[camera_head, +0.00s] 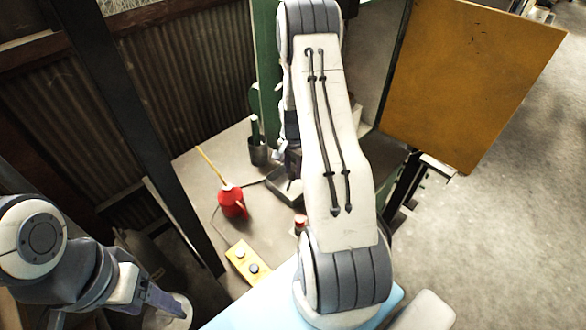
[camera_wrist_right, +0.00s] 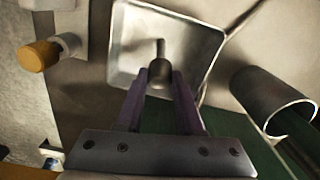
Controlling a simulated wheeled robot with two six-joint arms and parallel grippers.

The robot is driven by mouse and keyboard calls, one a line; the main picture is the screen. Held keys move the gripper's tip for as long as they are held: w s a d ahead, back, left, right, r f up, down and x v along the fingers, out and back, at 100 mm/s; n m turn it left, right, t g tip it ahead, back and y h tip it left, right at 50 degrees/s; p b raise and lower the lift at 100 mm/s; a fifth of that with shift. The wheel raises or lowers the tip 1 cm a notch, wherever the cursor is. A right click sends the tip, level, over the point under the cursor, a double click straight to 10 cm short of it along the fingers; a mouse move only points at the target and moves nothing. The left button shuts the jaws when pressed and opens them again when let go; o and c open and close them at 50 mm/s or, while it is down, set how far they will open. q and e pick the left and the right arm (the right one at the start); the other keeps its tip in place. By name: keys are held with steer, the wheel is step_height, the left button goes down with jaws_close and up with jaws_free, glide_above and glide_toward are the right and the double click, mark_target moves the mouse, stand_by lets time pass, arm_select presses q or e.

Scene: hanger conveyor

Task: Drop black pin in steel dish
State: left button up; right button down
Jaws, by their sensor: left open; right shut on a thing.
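The black pin (camera_wrist_right: 160,72) shows in the right wrist view as a dark, short cylinder with a thinner stem. My right gripper (camera_wrist_right: 162,84) is shut on it, its two purple fingers on either side. The steel dish (camera_wrist_right: 126,60), square and shallow with a raised rim, lies beyond the pin, which overlaps it in this view. I cannot tell the height of the pin above it. In the head view the dish (camera_head: 273,186) is partly covered by my right arm, and the pin cannot be made out. My left gripper (camera_head: 165,301) is open at the lower left, away from the dish.
A dark cup (camera_head: 258,153) stands beside the dish; a cylinder (camera_wrist_right: 272,100) shows right of the dish in the wrist view. A red oil can (camera_head: 231,202) and a yellow button box (camera_head: 247,262) are on the bench. An orange panel (camera_head: 470,80) stands at right.

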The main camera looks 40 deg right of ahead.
mark_target(293, 171)
steer(key=shift+f, duration=0.1)
steer(key=c, duration=0.5)
jaws_free()
steer(key=shift+c, duration=0.2)
steer(key=shift+r, duration=0.45)
step_height(293, 171, up, 11)
steer(key=b, duration=0.2)
steer(key=shift+r, duration=0.2)
